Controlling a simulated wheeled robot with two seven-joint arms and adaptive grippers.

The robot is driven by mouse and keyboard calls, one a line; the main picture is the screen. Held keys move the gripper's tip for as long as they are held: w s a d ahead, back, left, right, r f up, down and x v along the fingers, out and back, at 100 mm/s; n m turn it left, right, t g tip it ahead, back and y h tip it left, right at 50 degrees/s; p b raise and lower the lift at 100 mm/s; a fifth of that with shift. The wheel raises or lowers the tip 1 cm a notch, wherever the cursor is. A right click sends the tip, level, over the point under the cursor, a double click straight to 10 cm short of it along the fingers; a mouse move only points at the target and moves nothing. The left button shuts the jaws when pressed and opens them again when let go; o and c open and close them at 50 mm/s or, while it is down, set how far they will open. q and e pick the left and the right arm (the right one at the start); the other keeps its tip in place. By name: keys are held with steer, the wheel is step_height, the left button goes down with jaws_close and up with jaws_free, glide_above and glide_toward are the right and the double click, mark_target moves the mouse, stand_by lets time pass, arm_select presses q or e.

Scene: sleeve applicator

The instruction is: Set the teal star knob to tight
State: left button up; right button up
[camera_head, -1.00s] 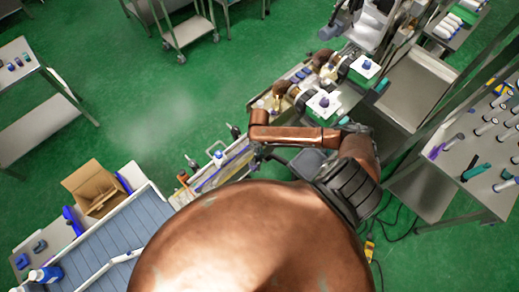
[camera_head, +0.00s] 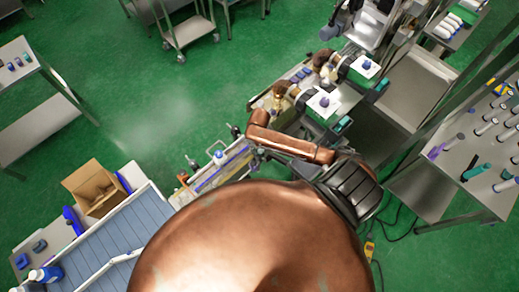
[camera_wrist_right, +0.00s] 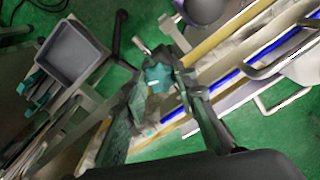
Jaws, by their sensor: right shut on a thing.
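The teal star knob (camera_wrist_right: 158,78) shows in the right wrist view, between the dark fingers of my right gripper (camera_wrist_right: 170,82). The gripper is shut on it, though the exact contact is hard to make out. The knob's pointed lobes face the camera; any mark for its setting is too small to read. In the head view my copper right arm bends down beside the long bench, and its gripper is too small and covered to make out. My left gripper is in neither view.
A grey bin (camera_wrist_right: 72,55) and metal rails with a blue strip (camera_wrist_right: 235,80) surround the gripper in the wrist view. In the head view, a cardboard box (camera_head: 95,187) stands at the lower left and a pegged table (camera_head: 475,160) at the right. Green floor is open at upper left.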

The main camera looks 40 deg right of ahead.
steer(key=m, duration=0.6)
steer(key=shift+m, duration=0.3)
steer(key=m, duration=0.4)
steer(key=shift+m, duration=1.2)
steer(key=shift+d, duration=0.1)
steer(key=o, duration=1.2)
steer(key=shift+c, duration=0.2)
steer(key=shift+r, duration=0.2)
step_height(320, 180, up, 12)
steer(key=shift+f, duration=0.2)
